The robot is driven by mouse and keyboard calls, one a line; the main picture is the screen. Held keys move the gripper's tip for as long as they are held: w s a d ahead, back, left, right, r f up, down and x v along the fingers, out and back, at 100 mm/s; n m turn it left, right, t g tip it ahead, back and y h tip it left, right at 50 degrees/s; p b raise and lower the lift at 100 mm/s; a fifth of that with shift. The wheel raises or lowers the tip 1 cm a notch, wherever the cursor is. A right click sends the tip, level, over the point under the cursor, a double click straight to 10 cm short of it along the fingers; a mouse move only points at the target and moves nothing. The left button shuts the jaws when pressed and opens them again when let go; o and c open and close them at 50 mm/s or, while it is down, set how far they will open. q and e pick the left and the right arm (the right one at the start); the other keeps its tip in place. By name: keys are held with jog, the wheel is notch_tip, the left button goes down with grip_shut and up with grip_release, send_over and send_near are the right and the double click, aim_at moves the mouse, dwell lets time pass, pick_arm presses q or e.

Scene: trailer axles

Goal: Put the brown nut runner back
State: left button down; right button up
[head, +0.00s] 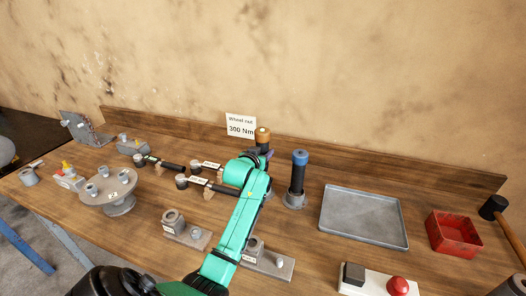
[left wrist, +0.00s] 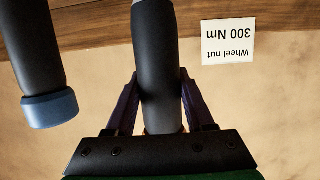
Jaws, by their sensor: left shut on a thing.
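The brown nut runner (head: 263,136) is upright at the back of the bench, its brown top showing above my left gripper (head: 261,156). In the left wrist view, the fingers of my left gripper (left wrist: 158,100) are shut on its dark body (left wrist: 157,50). My teal arm hides its lower part in the head view, so I cannot tell how it is seated. A blue-topped nut runner (head: 299,172) stands upright in a grey holder just to the right; it also shows in the left wrist view (left wrist: 45,95). My right gripper is not in view.
A "Wheel nut 300 Nm" card (head: 241,127) stands behind. To the right are a grey tray (head: 363,217), a red bin (head: 454,234) and a mallet (head: 494,208). Torque wrenches (head: 205,183) lie left of my arm, with a round grey hub (head: 113,192) farther left.

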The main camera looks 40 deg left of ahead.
pick_arm(q)
jog(key=shift+f, duration=0.45)
jog(key=shift+c, duration=1.4)
grip_release()
jog(key=shift+s+d, duration=0.1)
jog(key=shift+r, duration=0.8)
jog(key=b+v, duration=0.2)
jog(key=v, duration=0.9)
jog(key=shift+s, duration=0.45)
